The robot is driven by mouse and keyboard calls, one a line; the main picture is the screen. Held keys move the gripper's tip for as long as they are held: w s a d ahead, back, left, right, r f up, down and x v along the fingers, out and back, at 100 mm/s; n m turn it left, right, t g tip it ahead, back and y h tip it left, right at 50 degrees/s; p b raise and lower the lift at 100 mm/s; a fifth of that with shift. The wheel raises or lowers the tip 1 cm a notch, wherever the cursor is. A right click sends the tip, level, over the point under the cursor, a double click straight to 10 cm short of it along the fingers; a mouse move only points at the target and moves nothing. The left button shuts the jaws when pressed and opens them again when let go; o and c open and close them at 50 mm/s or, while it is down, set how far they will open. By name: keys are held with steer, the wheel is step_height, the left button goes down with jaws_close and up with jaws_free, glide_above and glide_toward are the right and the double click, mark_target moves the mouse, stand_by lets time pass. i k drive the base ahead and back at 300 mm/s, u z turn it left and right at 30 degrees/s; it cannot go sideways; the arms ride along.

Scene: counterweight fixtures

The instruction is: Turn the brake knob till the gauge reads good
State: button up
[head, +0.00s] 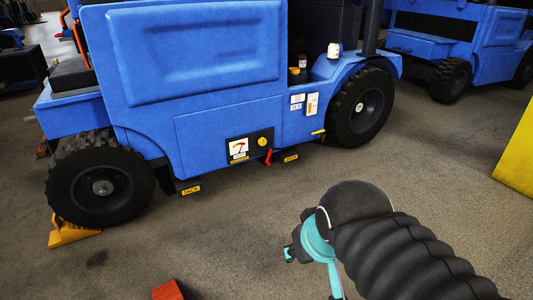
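The gauge (238,149) is a small white dial on a dark panel low on the side of the blue vehicle (190,60). Its needle is too small to read. A round yellow knob (262,142), which looks like the brake knob, sits on the same panel just right of the gauge. My gripper (290,253) is at the lower right, in front of the vehicle and apart from the knob. Its fingers are small and partly hidden by my arm, so I cannot tell whether they are open.
A red handle (268,157) hangs below the knob. Yellow JACK labels (191,190) mark the lower edge. An orange chock (70,232) sits at the left wheel (100,180). A red block (168,290) lies at the bottom. A yellow block (517,155) stands right. The floor between is clear.

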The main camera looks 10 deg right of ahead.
mark_target(262, 141)
steer(key=z, duration=0.45)
steer(key=i, duration=1.1)
steer(key=u, duration=0.35)
